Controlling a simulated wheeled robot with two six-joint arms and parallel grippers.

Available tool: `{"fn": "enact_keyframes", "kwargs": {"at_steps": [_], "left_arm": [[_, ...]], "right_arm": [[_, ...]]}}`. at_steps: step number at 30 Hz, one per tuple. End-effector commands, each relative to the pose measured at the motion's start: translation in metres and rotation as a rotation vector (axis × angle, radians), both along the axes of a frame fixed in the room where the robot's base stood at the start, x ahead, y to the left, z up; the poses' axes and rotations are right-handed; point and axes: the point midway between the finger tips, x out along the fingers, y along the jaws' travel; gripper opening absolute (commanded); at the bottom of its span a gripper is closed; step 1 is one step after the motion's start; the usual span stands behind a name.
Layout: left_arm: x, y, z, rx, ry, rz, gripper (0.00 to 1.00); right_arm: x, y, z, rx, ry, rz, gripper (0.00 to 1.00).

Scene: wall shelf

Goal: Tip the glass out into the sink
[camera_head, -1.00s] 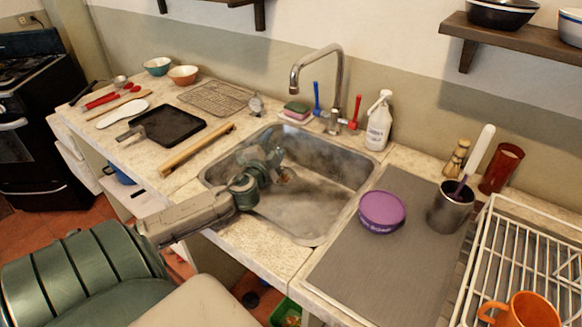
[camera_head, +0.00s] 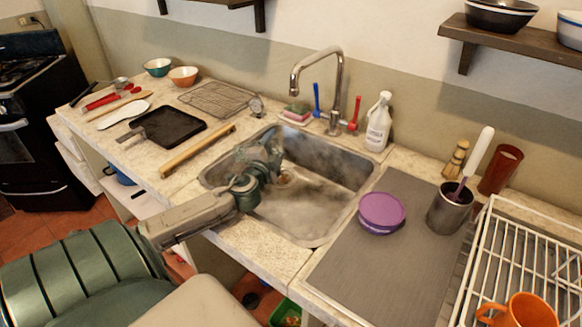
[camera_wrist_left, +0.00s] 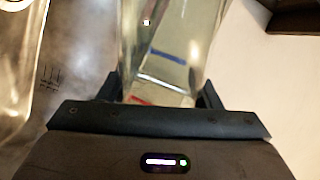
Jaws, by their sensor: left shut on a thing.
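My left gripper (camera_head: 266,158) is over the left part of the metal sink (camera_head: 305,228), inside its outline in the head view. In the left wrist view the gripper (camera_wrist_left: 160,100) is shut on a clear glass (camera_wrist_left: 188,35), which sits between its two dark fingers. A blue band and a red band show on or through the glass. In the head view the glass is hard to make out against the gripper and sink, so its tilt and contents cannot be told. My right gripper is not in view.
The faucet (camera_head: 335,75) arches over the back of the sink. A purple tub (camera_head: 382,212) is on the grey mat (camera_head: 375,275) at right.

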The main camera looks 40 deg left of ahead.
Motion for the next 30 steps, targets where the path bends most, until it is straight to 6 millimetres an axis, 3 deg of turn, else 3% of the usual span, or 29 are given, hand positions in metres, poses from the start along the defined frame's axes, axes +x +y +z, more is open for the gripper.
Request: {"fn": "enact_keyframes", "kwargs": {"at_steps": [17,30], "left_arm": [[0.003,-0.006,0.003,0.07,0.029,0.0,0.11],[0.005,-0.012,0.004,0.113,0.048,0.0,0.11]], "right_arm": [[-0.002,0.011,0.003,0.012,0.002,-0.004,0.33],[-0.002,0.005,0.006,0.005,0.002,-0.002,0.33]]}}
